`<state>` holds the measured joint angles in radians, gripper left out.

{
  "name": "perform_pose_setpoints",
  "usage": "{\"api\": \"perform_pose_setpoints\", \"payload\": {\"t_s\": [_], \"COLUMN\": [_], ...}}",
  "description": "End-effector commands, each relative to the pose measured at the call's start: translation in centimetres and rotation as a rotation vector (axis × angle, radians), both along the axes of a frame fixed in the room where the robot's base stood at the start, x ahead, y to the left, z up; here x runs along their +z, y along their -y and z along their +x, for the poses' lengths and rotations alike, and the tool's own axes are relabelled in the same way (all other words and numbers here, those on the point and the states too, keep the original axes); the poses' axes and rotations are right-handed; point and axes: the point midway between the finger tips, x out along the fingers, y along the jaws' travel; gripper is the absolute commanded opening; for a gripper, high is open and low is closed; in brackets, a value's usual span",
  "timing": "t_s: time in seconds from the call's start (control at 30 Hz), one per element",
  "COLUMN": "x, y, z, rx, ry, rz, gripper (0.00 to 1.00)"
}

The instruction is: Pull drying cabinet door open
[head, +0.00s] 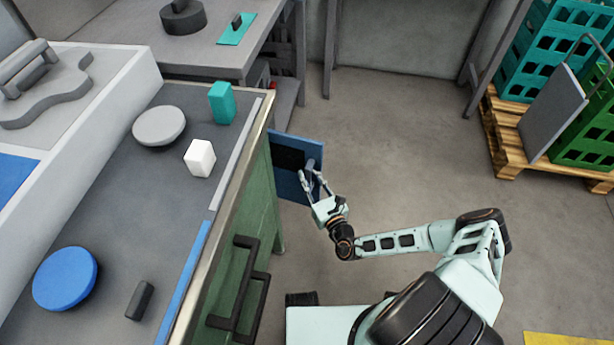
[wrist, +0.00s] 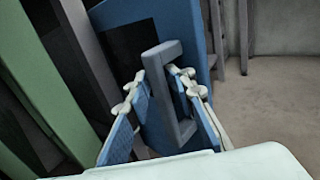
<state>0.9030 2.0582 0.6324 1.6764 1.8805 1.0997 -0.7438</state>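The drying cabinet door (head: 286,187) is a blue panel with a dark window. It stands out from the far end of the green bench, so it looks partly open. It also shows in the wrist view (wrist: 207,60). Its grey bar handle (wrist: 165,95) lies between the fingers of my gripper (wrist: 158,73). The fingertips appear close against both sides of the bar, so my gripper looks shut on it. In the head view my gripper (head: 312,175) is at the door's right side. The cabinet's inside is mostly hidden in the head view.
The green bench (head: 236,215) with black handles (head: 244,285) stands left of my arm. A grey table (head: 190,50) is behind it. Crates (head: 552,50) and a pallet (head: 505,150) stand at the right. Floor (head: 400,130) between is clear.

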Motion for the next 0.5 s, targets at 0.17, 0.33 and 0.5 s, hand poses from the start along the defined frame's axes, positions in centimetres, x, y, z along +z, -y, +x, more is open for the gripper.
{"api": "perform_pose_setpoints", "payload": {"t_s": [0.17, 0.33, 0.5], "x": [0.1, 0.2, 1.1], "y": [-0.4, -0.5, -0.6], "z": [-0.1, -0.1, -0.1], "rx": [0.007, 0.01, 0.011], "ry": [0.001, 0.0, 0.002], "rz": [0.003, 0.004, 0.005], "gripper": [0.33, 0.33, 0.33]}}
